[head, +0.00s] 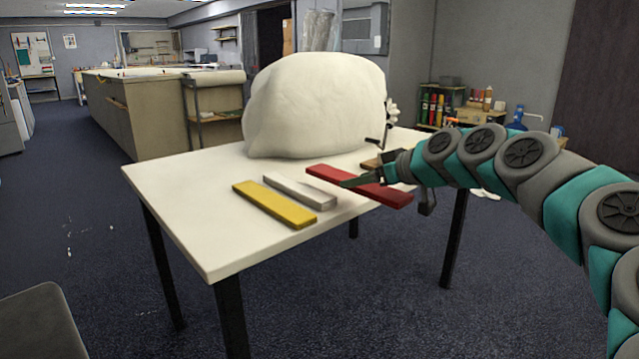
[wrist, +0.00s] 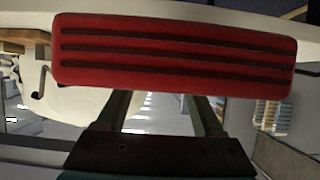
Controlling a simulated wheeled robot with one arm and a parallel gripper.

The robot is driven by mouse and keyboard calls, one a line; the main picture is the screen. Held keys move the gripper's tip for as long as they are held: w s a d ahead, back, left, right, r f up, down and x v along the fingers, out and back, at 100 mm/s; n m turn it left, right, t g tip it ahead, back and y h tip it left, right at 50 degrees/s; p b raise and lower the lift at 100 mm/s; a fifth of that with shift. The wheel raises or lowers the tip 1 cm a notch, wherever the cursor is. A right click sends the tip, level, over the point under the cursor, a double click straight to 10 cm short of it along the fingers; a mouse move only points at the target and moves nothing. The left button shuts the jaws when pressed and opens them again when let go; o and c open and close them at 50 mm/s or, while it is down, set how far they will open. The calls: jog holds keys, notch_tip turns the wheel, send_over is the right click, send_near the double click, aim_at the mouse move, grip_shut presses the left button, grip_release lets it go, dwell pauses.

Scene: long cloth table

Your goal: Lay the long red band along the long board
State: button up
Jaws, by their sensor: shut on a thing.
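The long red band (head: 328,174) is a flat red bar at the right part of the white table, slanting toward the near right edge. In the wrist view the red band (wrist: 170,55) crosses the top, with dark lengthwise grooves on the face toward the camera. My gripper (head: 362,181) is shut on the red band around its middle; its fingers (wrist: 160,100) reach up to it in the wrist view. Whether the band clears the table is hard to tell. A brown wooden piece (head: 371,163), possibly the long board, shows just behind the band, mostly hidden by my gripper; brown wood (wrist: 25,36) also shows in the wrist view.
A grey-white bar (head: 299,191) and a yellow bar (head: 273,205) lie left of the red band on the table (head: 200,215). A big white lump (head: 315,105) fills the table's back. The table's left part is clear. A shelf with bottles (head: 440,105) stands behind right.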

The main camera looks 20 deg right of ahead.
jog(key=p, duration=0.1)
send_over(326, 185)
jog(key=shift+s+f, duration=0.15)
jog(key=shift+f, duration=2.15)
jog(key=shift+b, duration=0.3)
jog(key=shift+f, duration=0.2)
jog(key=o, duration=1.4)
jog(key=shift+r+p, duration=0.2)
jog(key=shift+p, duration=0.25)
